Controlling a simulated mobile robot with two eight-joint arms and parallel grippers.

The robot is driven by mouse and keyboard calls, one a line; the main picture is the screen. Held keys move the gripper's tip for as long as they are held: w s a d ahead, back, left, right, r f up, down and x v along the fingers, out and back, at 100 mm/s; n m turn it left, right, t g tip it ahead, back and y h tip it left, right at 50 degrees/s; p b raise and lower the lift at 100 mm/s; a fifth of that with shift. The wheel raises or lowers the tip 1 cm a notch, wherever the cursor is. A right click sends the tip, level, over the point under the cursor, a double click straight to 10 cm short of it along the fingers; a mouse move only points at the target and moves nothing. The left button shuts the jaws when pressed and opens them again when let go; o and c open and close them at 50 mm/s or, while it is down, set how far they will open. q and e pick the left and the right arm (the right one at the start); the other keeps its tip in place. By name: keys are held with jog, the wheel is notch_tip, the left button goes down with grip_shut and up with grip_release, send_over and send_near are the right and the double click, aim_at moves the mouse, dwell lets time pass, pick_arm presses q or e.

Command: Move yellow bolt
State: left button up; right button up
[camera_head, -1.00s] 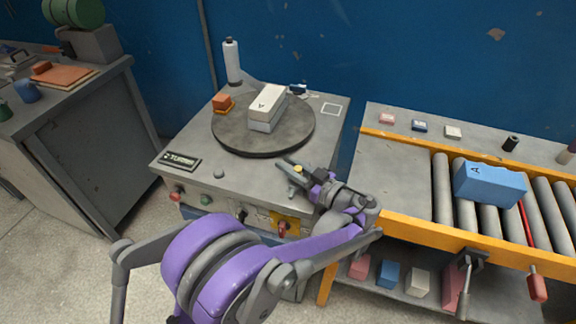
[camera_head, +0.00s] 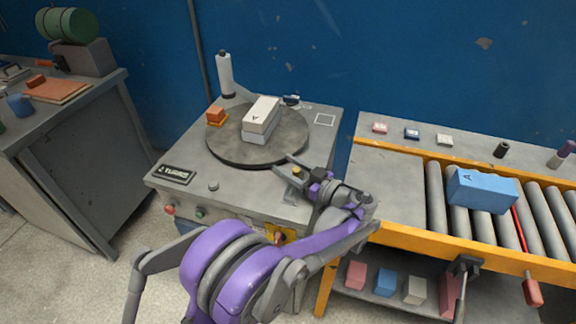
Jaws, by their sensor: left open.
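A small yellow bolt (camera_head: 297,170) shows on the front right part of the turntable cabinet's grey top (camera_head: 240,190), beside my left gripper's fingers. My left gripper (camera_head: 290,177) comes in over the top's front right corner. Its dark fingers are spread apart and point left toward the turntable. The bolt shows close to the upper finger. It is too small to tell whether they touch. The bolt's lower part is hidden. My right gripper is out of view.
A dark round turntable (camera_head: 225,150) carries a white block marked A (camera_head: 262,112) on a grey one. A roller conveyor (camera_head: 400,215) with a blue block (camera_head: 482,190) adjoins right.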

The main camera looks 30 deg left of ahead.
pick_arm(q)
notch_tip(320, 180, up, 10)
jog(key=p, duration=0.2)
dwell(0.8)
